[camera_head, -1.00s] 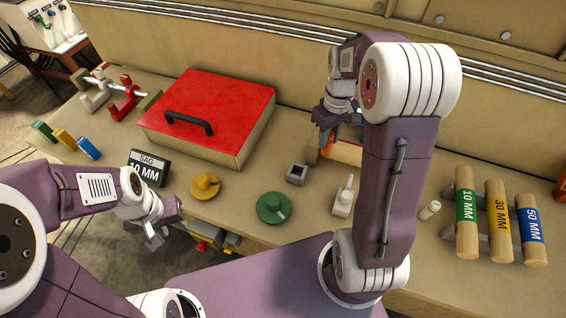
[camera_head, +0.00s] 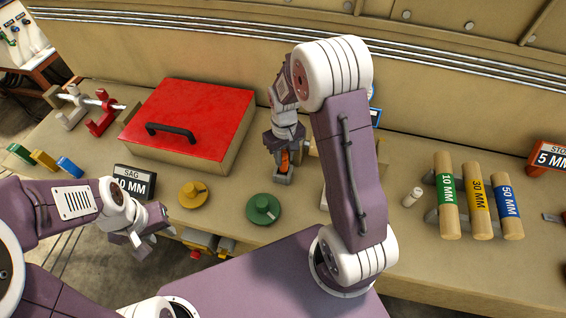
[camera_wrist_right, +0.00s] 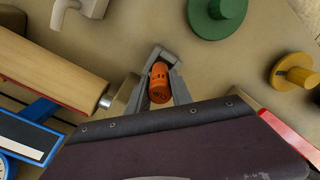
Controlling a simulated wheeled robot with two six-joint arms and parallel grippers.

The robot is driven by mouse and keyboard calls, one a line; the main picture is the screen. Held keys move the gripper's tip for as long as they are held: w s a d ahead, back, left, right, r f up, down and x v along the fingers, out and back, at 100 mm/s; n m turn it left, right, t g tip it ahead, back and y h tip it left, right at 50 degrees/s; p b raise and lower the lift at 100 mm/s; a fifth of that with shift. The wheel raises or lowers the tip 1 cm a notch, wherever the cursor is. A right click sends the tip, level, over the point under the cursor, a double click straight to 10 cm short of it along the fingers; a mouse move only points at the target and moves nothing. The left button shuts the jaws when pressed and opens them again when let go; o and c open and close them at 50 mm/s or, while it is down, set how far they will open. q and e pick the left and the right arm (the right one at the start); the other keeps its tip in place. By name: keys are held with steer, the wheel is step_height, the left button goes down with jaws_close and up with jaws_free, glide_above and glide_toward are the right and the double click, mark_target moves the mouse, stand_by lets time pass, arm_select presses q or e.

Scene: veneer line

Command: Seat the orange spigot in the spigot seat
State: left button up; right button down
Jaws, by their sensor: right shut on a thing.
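The orange spigot (camera_head: 284,161) is between the fingers of my right gripper (camera_head: 284,166), which is shut on it. It also shows in the right wrist view (camera_wrist_right: 159,84), flanked by the grey fingers. A small grey block, which looks like the spigot seat (camera_head: 283,179), is just below the spigot in the head view. I cannot tell whether the spigot is above the seat or partly in it; the fingers hide the contact. My left gripper (camera_head: 150,238) is open and empty at the front edge of the bench, left of the seat.
A yellow knobbed disc (camera_head: 193,195) and a green one (camera_head: 263,209) lie left of and in front of the seat. A red-lidded box (camera_head: 195,115) stands behind left. A white cylinder (camera_head: 412,197) and several labelled rollers (camera_head: 476,200) are at the right.

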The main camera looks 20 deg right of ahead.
mark_target(283, 165)
steer(key=f, duration=0.3)
steer(key=shift+a+f+p, duration=0.2)
steer(key=shift+p, duration=0.1)
steer(key=shift+w+f, duration=0.15)
steer(key=shift+f, duration=0.25)
steer(key=shift+d, duration=0.1)
steer(key=shift+f, duration=0.15)
steer(key=c, duration=1.1)
jaws_free()
steer(key=shift+c, duration=0.2)
